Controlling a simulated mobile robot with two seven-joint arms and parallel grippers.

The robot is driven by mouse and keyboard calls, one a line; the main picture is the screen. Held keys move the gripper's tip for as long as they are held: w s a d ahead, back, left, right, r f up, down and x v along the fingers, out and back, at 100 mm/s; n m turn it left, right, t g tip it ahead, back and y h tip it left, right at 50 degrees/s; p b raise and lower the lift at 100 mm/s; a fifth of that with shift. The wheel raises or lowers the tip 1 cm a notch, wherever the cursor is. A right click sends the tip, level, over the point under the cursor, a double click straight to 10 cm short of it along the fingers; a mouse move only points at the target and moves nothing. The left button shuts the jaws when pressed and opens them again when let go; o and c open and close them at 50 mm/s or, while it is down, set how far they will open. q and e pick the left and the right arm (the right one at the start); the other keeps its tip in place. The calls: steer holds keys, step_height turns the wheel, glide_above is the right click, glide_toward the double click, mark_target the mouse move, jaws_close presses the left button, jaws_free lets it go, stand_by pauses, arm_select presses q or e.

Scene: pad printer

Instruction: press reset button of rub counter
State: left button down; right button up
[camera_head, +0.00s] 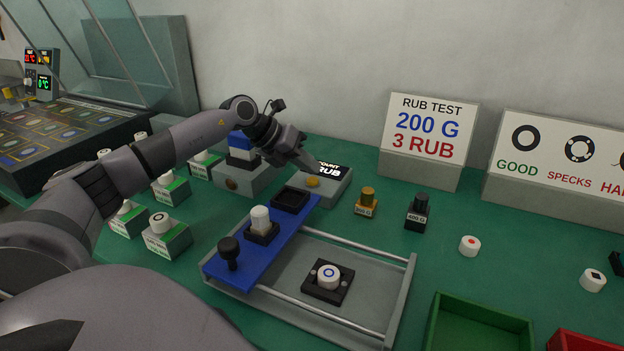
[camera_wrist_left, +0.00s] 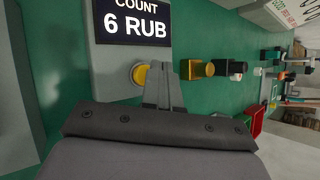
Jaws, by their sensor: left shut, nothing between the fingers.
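The rub counter (camera_head: 332,184) is a grey box on the green bench with a dark display on its sloped top. In the left wrist view its display (camera_wrist_left: 133,22) reads "COUNT 6 RUB". Its yellow round button (camera_head: 313,182) also shows in the left wrist view (camera_wrist_left: 139,75). My left gripper (camera_head: 308,167) is shut and empty, with its tips just above and beside the button. In the left wrist view its fingers (camera_wrist_left: 164,88) appear right of the button; whether they touch it I cannot tell. My right gripper is not in view.
A rub rig with a blue slide (camera_head: 240,262) and rails stands in front of the counter. A brass weight (camera_head: 367,202) and a black weight (camera_head: 417,212) stand to the right. A "RUB TEST 200 G 3 RUB" sign (camera_head: 428,139) stands behind. A green tray (camera_head: 480,328) is at front right.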

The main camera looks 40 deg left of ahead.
mark_target(308, 180)
arm_select(q)
steer(key=shift+f, duration=0.6)
stand_by(0.7)
steer(key=shift+r, duration=0.1)
steer(key=shift+r+p, duration=0.7)
steer(key=shift+r, duration=0.1)
step_height(308, 180, up, 6)
steer(key=p, duration=0.5)
steer(key=shift+p, duration=0.35)
stand_by(0.4)
